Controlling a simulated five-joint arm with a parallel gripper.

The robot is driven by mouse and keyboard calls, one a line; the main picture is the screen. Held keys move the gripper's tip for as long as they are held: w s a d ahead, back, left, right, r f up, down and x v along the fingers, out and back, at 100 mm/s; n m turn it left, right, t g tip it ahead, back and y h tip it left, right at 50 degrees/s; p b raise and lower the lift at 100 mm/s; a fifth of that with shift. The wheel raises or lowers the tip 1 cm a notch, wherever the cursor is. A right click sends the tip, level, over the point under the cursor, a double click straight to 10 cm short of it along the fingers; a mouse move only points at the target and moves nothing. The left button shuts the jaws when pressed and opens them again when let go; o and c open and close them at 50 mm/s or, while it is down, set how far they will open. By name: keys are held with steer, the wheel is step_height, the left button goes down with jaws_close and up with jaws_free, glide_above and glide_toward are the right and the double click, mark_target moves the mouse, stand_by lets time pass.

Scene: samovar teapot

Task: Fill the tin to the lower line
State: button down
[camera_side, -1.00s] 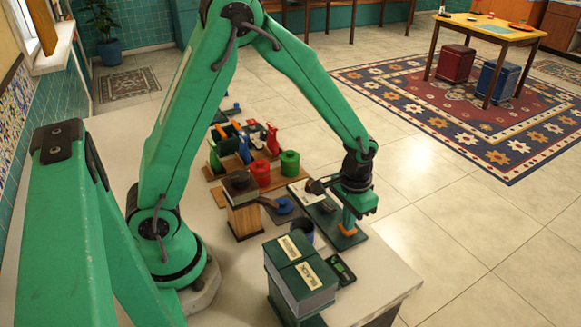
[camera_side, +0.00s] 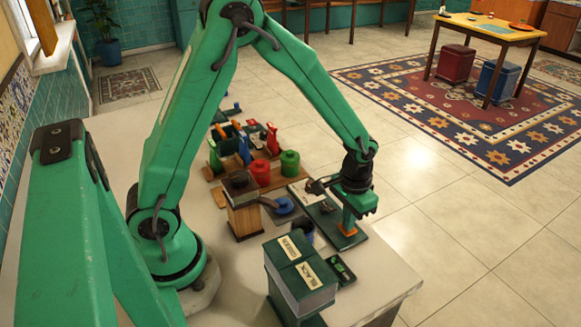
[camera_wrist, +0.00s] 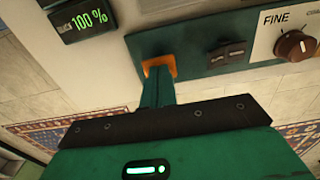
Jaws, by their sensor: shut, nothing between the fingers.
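My gripper (camera_side: 348,229) points down at a dark green panel (camera_side: 330,214) near the front right edge of the counter. In the wrist view, my gripper (camera_wrist: 158,72) is shut with nothing held, its tip at an orange piece on the dark green panel (camera_wrist: 200,62). I cannot tell whether it presses there. A display (camera_wrist: 84,21) reads 100 %. A dark switch (camera_wrist: 226,53) and a knob (camera_wrist: 296,45) beside the word FINE show to the right. A dark blue cup (camera_side: 304,229) stands left of my gripper, its inside hidden. I cannot tell which container is the tin.
Two tall boxes labelled GREEN and BLACK (camera_side: 303,285) stand at the front, close to a small display (camera_side: 341,268). A wooden grinder-like box (camera_side: 243,215) stands left. Red (camera_side: 260,172) and green (camera_side: 290,163) canisters stand behind. The counter's front right corner (camera_side: 385,290) is clear.

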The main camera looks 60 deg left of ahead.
steer(key=shift+r, duration=2.5)
steer(key=shift+s+a+r, duration=0.1)
steer(key=shift+r, duration=0.3)
steer(key=s+a+r+t, duration=0.2)
steer(key=s+a+r, duration=0.1)
steer(key=s+r, duration=0.5)
steer(key=s+a+r+t, duration=0.2)
steer(key=s+r+t, duration=0.1)
steer(key=s+r, duration=0.5)
steer(key=shift+a+t, duration=0.3)
steer(key=shift+a, duration=0.1)
